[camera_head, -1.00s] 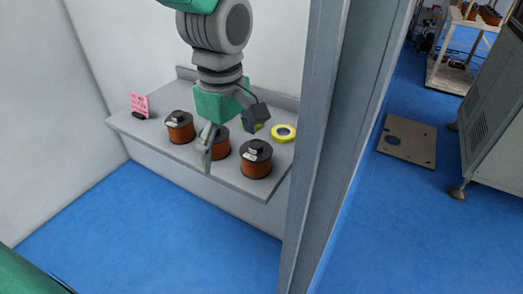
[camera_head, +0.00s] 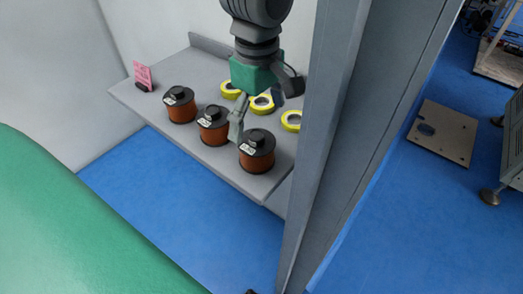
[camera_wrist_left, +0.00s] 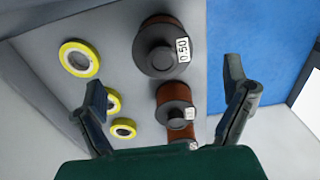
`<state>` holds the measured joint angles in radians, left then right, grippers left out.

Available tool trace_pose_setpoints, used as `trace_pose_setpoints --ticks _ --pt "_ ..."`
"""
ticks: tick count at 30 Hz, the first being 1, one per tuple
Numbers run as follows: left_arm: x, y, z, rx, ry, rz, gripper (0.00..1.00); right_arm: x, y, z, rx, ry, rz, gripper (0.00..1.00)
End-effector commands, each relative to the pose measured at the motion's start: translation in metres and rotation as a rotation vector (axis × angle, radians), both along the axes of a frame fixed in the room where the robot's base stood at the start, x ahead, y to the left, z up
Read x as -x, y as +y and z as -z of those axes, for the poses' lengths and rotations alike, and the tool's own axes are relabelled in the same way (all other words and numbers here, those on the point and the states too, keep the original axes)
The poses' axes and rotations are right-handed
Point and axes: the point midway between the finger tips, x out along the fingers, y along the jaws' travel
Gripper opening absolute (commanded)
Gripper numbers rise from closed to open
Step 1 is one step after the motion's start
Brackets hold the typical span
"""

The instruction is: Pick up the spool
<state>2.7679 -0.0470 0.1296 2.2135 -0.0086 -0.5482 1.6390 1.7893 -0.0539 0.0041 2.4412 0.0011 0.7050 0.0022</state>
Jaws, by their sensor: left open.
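Three copper-wound spools with black caps and white labels stand upright on a grey shelf (camera_head: 138,98): a left spool (camera_head: 180,107), a middle spool (camera_head: 213,129) and a right spool (camera_head: 257,156). My left gripper (camera_head: 263,108) is open and empty, pointing down over the shelf. In the head view one finger shows between the middle and right spools. In the left wrist view the open fingers (camera_wrist_left: 165,78) frame the spools: the largest spool (camera_wrist_left: 163,48) is at the top, another (camera_wrist_left: 175,106) is below it, and a third (camera_wrist_left: 184,140) is mostly hidden by the gripper body. My right gripper is not seen.
Several yellow rings (camera_head: 291,121) lie on the shelf behind the spools. A pink sign (camera_head: 143,75) stands at its left end. A grey post (camera_head: 328,130) rises close at the shelf's right. Blue floor (camera_head: 160,185) lies open in front.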

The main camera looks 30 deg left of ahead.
Motion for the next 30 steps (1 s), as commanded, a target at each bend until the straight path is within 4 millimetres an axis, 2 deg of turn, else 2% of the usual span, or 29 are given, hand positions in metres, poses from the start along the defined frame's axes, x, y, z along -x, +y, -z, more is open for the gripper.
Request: trace_pose_setpoints --ticks 1,3,10,18,27,28,30 --pt "0.002 0.0 0.013 0.001 0.008 0.001 0.93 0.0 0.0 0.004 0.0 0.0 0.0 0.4" --pt "0.001 0.001 0.022 0.002 0.006 0.002 0.93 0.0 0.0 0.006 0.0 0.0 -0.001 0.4" --pt "0.002 -0.001 0.037 0.001 0.004 0.001 0.93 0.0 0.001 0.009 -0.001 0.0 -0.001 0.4" --pt "0.002 -0.005 0.075 0.0 0.004 0.003 0.93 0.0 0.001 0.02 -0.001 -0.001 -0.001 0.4" --pt "0.002 -0.003 0.081 0.002 0.001 0.001 0.93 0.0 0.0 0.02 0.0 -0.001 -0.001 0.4" --pt "0.002 -0.002 0.081 0.002 0.001 0.001 0.9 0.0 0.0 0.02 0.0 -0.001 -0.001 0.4" --pt "0.002 -0.002 0.081 0.002 0.001 0.001 0.65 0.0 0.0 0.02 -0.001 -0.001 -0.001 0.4"
